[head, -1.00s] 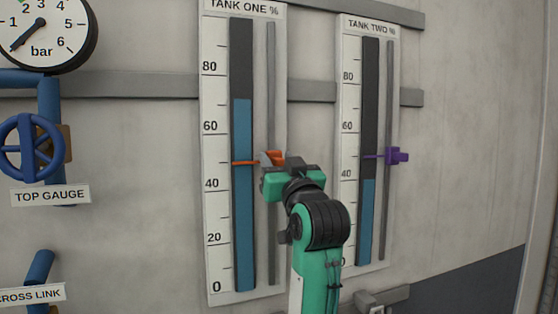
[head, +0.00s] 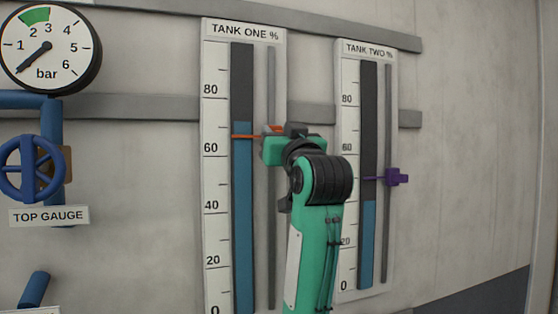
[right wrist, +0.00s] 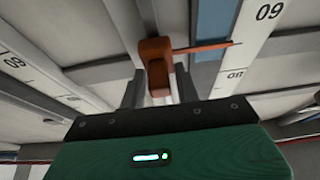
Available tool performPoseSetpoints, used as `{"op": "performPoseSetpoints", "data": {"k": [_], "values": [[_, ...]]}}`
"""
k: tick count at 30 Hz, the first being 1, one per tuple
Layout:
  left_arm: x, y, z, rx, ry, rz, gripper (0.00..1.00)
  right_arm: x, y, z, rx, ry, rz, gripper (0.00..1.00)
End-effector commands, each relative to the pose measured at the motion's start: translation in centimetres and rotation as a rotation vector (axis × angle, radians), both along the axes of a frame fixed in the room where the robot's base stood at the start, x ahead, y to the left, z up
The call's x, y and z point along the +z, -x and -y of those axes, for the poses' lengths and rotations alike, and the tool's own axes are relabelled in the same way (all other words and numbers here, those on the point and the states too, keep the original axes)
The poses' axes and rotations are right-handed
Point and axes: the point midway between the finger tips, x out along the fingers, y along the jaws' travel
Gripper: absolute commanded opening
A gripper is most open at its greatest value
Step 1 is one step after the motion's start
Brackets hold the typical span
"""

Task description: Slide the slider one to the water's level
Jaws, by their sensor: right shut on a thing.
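Slider one, an orange block with a thin pointer (head: 247,136), rides the grey rail right of the tank one gauge (head: 243,200). Its pointer stands a little above the 60 mark. The blue water in tank one tops out higher, near 70, so the pointer crosses the water a little below its surface. My right gripper (head: 277,143) is shut on the slider and hides most of it in the head view. In the right wrist view the orange block (right wrist: 157,65) sits between the two fingers (right wrist: 158,92). My left gripper is not in view.
The tank two gauge (head: 368,150) hangs to the right, with a purple slider (head: 397,177) on its own rail. A pressure dial (head: 47,47) and a blue valve wheel (head: 32,168) are at the left. Grey horizontal bars (head: 150,107) cross the wall.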

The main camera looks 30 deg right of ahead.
Motion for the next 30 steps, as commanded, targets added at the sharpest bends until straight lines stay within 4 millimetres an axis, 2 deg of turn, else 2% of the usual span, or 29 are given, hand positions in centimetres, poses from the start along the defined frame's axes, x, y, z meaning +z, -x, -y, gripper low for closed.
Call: {"op": "performPoseSetpoints", "data": {"k": [1,6,18,19,20,30], "values": [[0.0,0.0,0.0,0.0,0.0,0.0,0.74,1.1,0.1,0.0,-0.001,0.001,0.005,0.0],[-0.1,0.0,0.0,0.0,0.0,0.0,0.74,2.9,0.1,0.0,-0.001,0.0,0.002,0.0],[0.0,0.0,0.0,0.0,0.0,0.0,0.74,3.2,0.0,0.0,-0.001,0.0,0.0,0.0],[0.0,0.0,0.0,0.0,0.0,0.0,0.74,3.2,0.0,0.0,-0.001,0.0,0.0,0.38],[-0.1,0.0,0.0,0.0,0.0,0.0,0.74,3.2,0.0,0.0,-0.001,0.0,0.0,0.42],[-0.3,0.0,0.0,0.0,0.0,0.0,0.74,3.0,0.3,0.0,-0.001,0.0,0.001,0.42]]}}
